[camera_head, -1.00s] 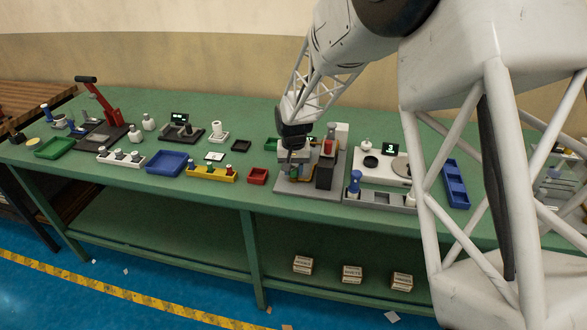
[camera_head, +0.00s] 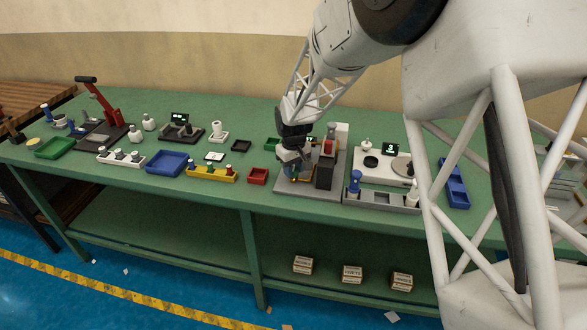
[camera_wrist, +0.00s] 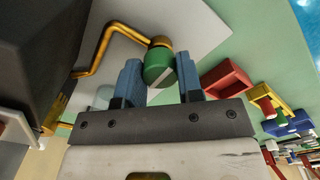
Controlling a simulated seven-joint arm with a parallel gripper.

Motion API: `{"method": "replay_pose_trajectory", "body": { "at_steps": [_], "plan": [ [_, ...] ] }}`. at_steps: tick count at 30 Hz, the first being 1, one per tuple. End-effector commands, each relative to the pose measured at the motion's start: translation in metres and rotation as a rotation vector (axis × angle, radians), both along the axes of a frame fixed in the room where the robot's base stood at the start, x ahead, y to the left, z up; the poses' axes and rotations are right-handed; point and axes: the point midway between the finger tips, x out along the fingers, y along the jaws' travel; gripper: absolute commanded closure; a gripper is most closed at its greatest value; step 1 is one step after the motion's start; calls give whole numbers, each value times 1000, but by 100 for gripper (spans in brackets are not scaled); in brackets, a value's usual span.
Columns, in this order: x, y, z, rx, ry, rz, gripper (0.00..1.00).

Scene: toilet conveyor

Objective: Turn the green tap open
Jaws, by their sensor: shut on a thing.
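The green tap (camera_wrist: 157,66) is a short round green knob with a pale stripe across its end face. The stripe runs diagonally in the wrist view. A brass pipe (camera_wrist: 99,47) bends away from the tap's brass base. My gripper (camera_wrist: 158,72) has its two blue fingers on either side of the knob, shut on it. In the head view my gripper (camera_head: 293,166) is low over a grey station plate (camera_head: 300,188), turned at an angle. The tap is mostly hidden there by the gripper.
A black block with a red top (camera_head: 326,160) stands close right of my gripper. A red bin (camera_head: 258,176) and a yellow rack (camera_head: 212,173) lie to the left. A grey rack with a blue-handled item (camera_head: 355,182) is to the right. Green table shows between them.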

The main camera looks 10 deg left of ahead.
Motion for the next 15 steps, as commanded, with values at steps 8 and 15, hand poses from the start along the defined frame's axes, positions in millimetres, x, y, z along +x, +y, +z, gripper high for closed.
{"method": "replay_pose_trajectory", "body": {
  "at_steps": [8, 15],
  "plan": [
    [0, 0, 0, 0, 0, 1, 90],
    [0, 0, 0, 0, 0, 0, 41]
  ]
}}
